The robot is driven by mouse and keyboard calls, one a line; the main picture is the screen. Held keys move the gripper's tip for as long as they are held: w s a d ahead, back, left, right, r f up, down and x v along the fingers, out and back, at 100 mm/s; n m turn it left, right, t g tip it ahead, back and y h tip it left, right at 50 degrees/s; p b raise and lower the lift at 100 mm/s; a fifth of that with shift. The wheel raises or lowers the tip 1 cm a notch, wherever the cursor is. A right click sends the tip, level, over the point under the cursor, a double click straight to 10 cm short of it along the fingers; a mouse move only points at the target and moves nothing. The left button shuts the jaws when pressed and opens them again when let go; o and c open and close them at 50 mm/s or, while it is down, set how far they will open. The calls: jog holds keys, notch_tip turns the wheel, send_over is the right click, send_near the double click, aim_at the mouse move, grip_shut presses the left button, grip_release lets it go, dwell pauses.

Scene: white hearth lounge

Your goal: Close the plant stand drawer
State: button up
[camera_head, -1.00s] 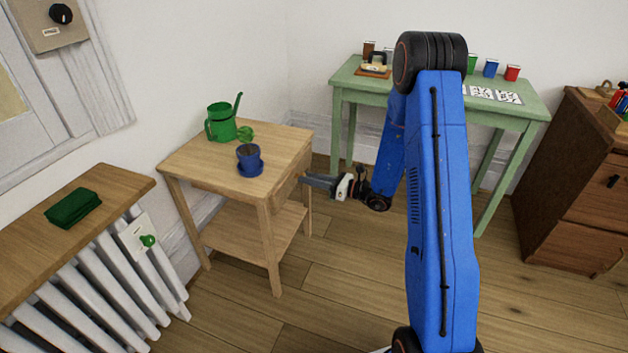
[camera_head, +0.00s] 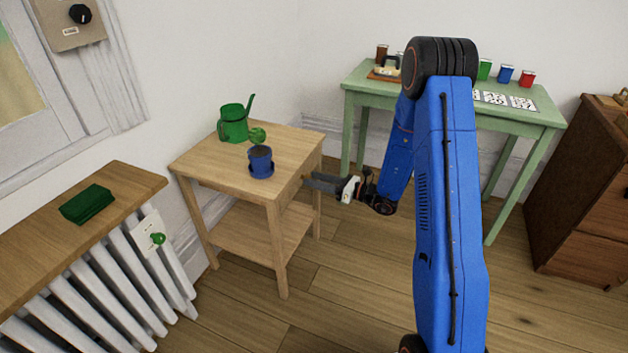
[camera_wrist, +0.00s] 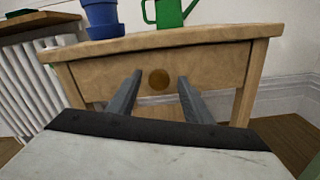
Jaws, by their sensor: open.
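The wooden plant stand (camera_head: 215,166) stands against the wall, left of my arm. In the wrist view its drawer front (camera_wrist: 215,66) faces me and looks about flush with the frame under the top; a small gap cannot be ruled out. A round brown knob (camera_wrist: 159,79) sits at the middle of the drawer front. My gripper (camera_head: 312,182) is at the drawer side of the stand. In the wrist view the two fingers of my gripper (camera_wrist: 160,80) are apart, one on each side of the knob, with nothing between them gripped. Whether the fingertips touch the drawer front cannot be told.
A blue pot (camera_head: 261,160) and a green watering can (camera_head: 234,122) stand on the stand's top. A radiator (camera_head: 120,265) with a wooden shelf is at left. A green table (camera_head: 430,101) is behind my arm, and a brown cabinet (camera_head: 560,200) is at right. Floor in front is clear.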

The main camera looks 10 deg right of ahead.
jog(key=v, duration=1.6)
jog(key=shift+d, duration=0.2)
jog(key=shift+s, duration=0.15)
jog(key=s+a+r+n+g+h, duration=0.2)
jog(key=s+a+r+n+g, duration=0.45)
jog(key=s+n, duration=0.2)
jog(key=s+a+r+n+g+h, duration=0.1)
jog(key=s+a+r+n+g, duration=0.5)
jog(key=s, duration=0.4)
jog(key=s+d+r+n+t+h, duration=0.3)
jog(key=s+r+n+h, duration=0.1)
jog(key=s+n, duration=0.3)
jog(key=s+d+r+n+t+h, duration=0.3)
jog(key=s+n+h, duration=0.3)
jog(key=s, duration=0.3)
jog(key=shift+d+r+n+t+h, duration=0.35)
jog(key=shift+d+r+h, duration=0.4)
jog(key=shift+d+h, duration=0.1)
jog(key=shift+s, duration=0.15)
